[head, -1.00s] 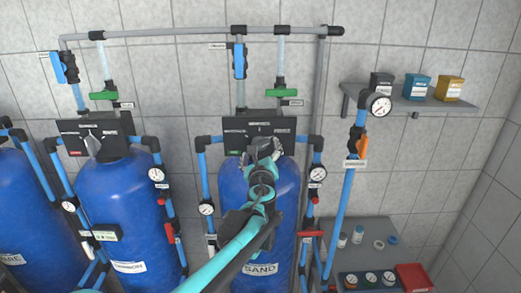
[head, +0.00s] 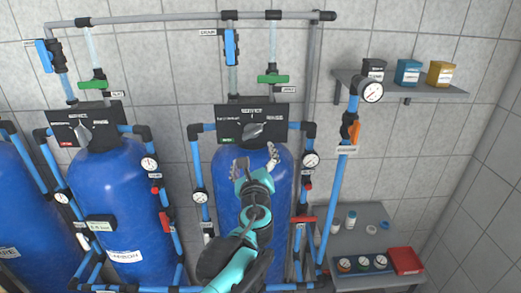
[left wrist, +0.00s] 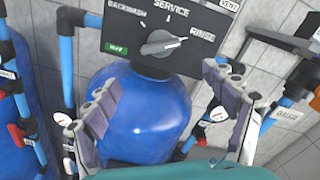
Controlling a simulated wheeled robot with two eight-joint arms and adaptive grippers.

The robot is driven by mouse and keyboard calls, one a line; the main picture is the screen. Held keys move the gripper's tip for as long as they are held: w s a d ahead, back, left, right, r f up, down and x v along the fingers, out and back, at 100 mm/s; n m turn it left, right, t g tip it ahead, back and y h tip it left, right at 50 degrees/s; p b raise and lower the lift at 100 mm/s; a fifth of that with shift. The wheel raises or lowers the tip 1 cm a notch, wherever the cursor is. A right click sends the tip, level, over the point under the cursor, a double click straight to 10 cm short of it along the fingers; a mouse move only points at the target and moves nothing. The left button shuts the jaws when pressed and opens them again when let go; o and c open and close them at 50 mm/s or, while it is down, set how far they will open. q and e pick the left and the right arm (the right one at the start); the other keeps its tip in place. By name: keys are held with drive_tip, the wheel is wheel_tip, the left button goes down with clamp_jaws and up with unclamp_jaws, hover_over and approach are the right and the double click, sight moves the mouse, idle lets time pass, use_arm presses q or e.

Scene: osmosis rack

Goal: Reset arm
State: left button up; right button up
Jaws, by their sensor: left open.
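My left gripper (head: 257,158) is open and empty in front of the middle blue tank (head: 228,205), just below its black control panel (head: 232,112). The panel carries a grey knob (head: 252,130), which is clear of the fingers. In the left wrist view the two grey fingers (left wrist: 160,82) are spread wide, with the blue tank (left wrist: 145,115) between them. The knob (left wrist: 165,42) is above them, under the labels BACKWASH, SERVICE and RINSE. Its bar is slanted, with the right end towards RINSE. My right gripper is not in view.
More blue tanks (head: 120,200) stand to the left, with blue pipes, gauges and valves between them. A wall shelf (head: 400,95) with small boxes is at upper right. A grey bench (head: 352,240) with bottles and a red tray (head: 404,261) is at lower right.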

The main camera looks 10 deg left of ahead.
use_arm(q)
drive_tip(key=s+a+f+n+g+b, duration=0.35)
drive_tip(key=s+f+n+b, duration=0.3)
drive_tip(key=f, duration=0.45)
drive_tip(key=s+a+f+n+g+b, duration=0.2)
drive_tip(key=s+a+f+n+b, duration=0.3)
drive_tip(key=f+n, duration=0.5)
drive_tip(key=s+d+f+n+g+h+b, duration=0.1)
drive_tip(key=s+d+f+n+b, duration=0.1)
drive_tip(key=f, duration=0.6)
drive_tip(key=s+d+f+n+g+h+b, duration=0.2)
drive_tip(key=s+f+n+b, duration=0.3)
drive_tip(key=f, duration=0.4)
drive_tip(key=s+d+f+n+g+h+b, duration=0.2)
drive_tip(key=s+d+f+n+b, duration=0.1)
drive_tip(key=s+f, duration=0.4)
drive_tip(key=shift+s+d+f+b, duration=0.15)
drive_tip(key=shift+d+f+b, duration=0.5)
drive_tip(key=shift+f+b, duration=0.4)
